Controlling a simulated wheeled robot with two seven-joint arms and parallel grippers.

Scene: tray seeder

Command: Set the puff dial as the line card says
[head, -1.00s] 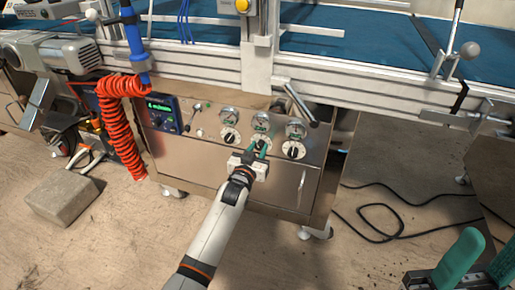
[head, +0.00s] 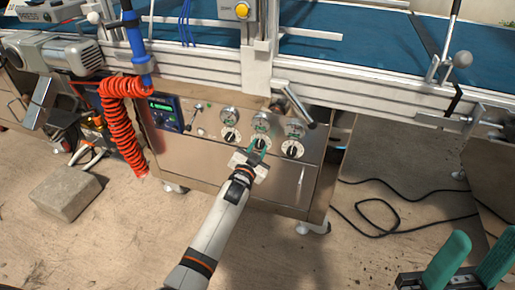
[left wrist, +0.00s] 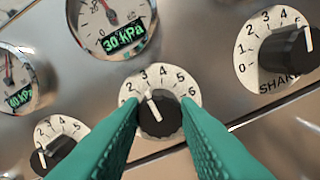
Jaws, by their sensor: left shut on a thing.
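The middle dial (head: 261,143) is a black knob on a white numbered plate. In the left wrist view the middle dial (left wrist: 158,117) has its white pointer up and slightly left, at about 3. Its name is hidden behind my fingers. My left gripper (head: 257,148) is shut on this knob, with one green finger on each side (left wrist: 158,118). The gauge (left wrist: 112,28) above it reads 30 kPa. My right gripper (head: 470,265) stands open and empty at the lower right. I cannot see the line card.
A left dial (head: 230,138) and a right dial (head: 293,149), its label starting "SHAK", flank the knob closely. A metal lever (head: 299,107) juts out above the right gauge. A red coiled hose (head: 122,125) hangs at the left. A black cable (head: 385,210) lies on the floor.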

